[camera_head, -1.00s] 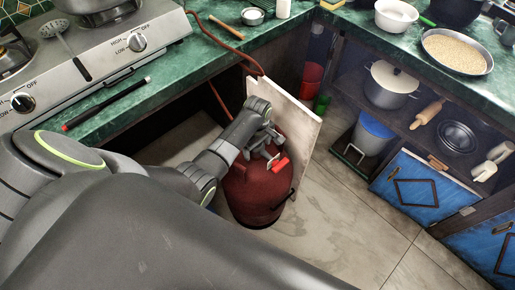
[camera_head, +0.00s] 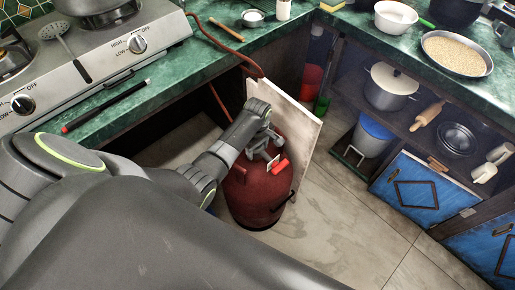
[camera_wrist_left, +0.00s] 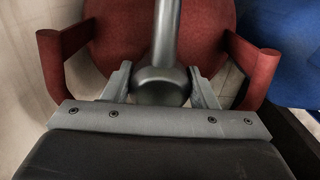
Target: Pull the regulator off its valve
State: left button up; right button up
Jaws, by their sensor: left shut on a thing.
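The dark red gas cylinder (camera_head: 262,202) stands on the floor in the opening under the counter. My left gripper (camera_head: 262,156) is over its top, inside the red collar. In the left wrist view, my left gripper's two fingers (camera_wrist_left: 163,86) are shut on the regulator (camera_wrist_left: 160,82), a grey rounded body with a grey tube-like part running up the picture. The red collar arms stand on either side, apart from the fingers. The valve is hidden beneath the regulator, so I cannot tell whether the two still touch. My right gripper is in neither view.
A pale upright board (camera_head: 303,128) stands close behind and right of the cylinder. The green counter edge (camera_head: 150,98) and stove (camera_head: 120,50) lie left, above the opening. A red hose (camera_head: 222,43) hangs over the counter. Open floor (camera_head: 345,225) lies to the right.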

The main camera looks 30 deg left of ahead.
pick_arm(q)
notch_tip(320, 180, up, 9)
jog(key=shift+w+f+p, duration=0.1)
jog(key=shift+p, duration=0.7)
jog(key=shift+r, duration=0.65)
notch_tip(320, 180, up, 5)
jog(key=p, duration=0.6)
jog(key=shift+f+p, duration=0.15)
jog(key=shift+p, duration=0.2)
